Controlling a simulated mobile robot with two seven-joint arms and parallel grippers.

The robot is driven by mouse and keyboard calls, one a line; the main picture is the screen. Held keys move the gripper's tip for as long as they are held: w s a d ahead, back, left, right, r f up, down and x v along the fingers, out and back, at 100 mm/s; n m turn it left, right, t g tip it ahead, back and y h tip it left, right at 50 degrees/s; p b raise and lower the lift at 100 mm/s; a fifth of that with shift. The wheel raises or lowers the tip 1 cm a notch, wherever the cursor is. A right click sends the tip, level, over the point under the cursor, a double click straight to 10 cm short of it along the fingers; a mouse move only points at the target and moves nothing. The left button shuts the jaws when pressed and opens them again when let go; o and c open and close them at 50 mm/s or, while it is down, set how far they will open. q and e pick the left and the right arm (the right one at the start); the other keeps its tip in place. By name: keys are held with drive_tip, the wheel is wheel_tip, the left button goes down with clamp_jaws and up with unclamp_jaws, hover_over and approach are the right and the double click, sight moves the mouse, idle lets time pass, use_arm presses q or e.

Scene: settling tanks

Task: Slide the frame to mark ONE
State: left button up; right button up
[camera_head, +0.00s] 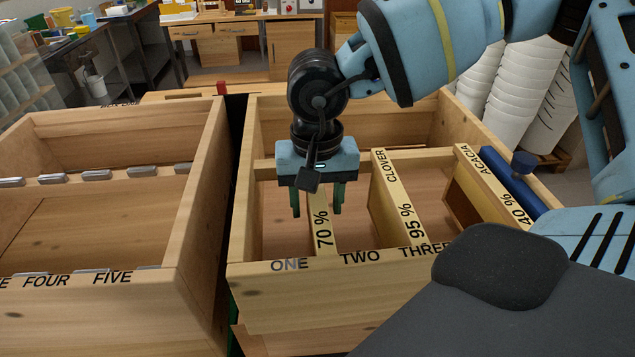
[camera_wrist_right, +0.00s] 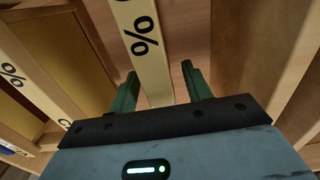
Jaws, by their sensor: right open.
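The frame marked 70 % (camera_head: 322,236) stands in the right wooden box, its yellow top bar running front to back. Its front end lies between mark ONE (camera_head: 290,264) and mark TWO (camera_head: 360,258). My right gripper (camera_head: 317,212) points down over this bar, open, with one finger on each side. In the right wrist view the bar (camera_wrist_right: 147,45) passes between the green fingers (camera_wrist_right: 160,76), with a gap visible on both sides. The gripper hides the bar's far part and its name. My left gripper is not in view.
The CLOVER 95 % frame (camera_head: 397,195) stands to the right, then the ACACIA 40 % frame (camera_head: 493,182) and a blue bar with a knob (camera_head: 515,185). The box's left part is empty. Another wooden box (camera_head: 120,300) with metal clips stands left, across a narrow gap.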

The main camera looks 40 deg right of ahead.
drive_tip(key=shift+f, duration=0.3)
clamp_jaws()
idle(0.5)
